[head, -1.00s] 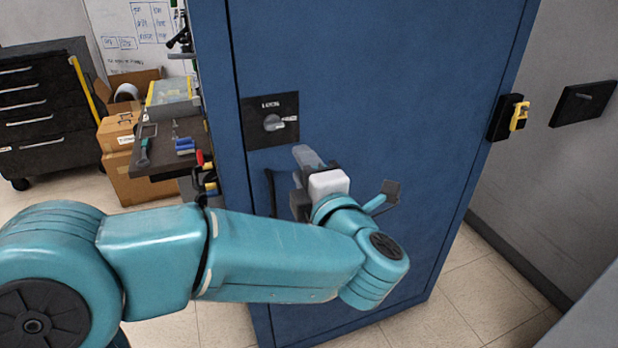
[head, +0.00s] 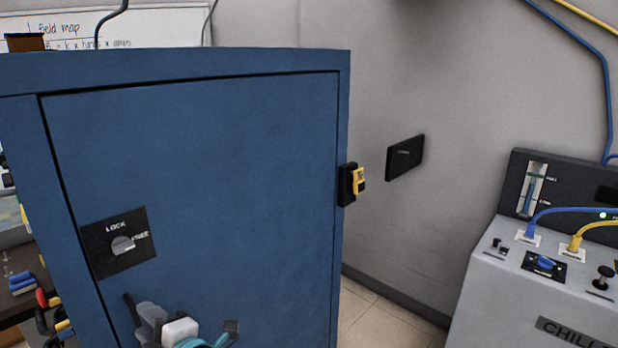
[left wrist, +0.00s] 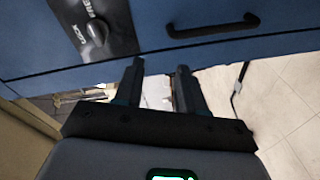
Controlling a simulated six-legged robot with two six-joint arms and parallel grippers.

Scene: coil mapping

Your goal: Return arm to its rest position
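My left gripper (head: 152,316) is at the bottom edge of the head view, in front of the blue cabinet (head: 215,150). Only its grey and white end and a bit of teal arm show there. In the left wrist view, the two dark fingers of my left gripper (left wrist: 158,88) stand apart with nothing between them. The cabinet's black handle (left wrist: 215,27) is beyond the fingers and apart from them. A black plate with a grey knob (head: 122,245), marked LOCK and FREE, is on the door above the gripper. My right gripper is not in view.
A grey chiller (head: 535,290) with blue and yellow cables stands at the right. A black wall plate (head: 405,157) and a yellow-and-black latch (head: 352,185) are right of the door. A bench edge with blue items (head: 22,280) is at far left.

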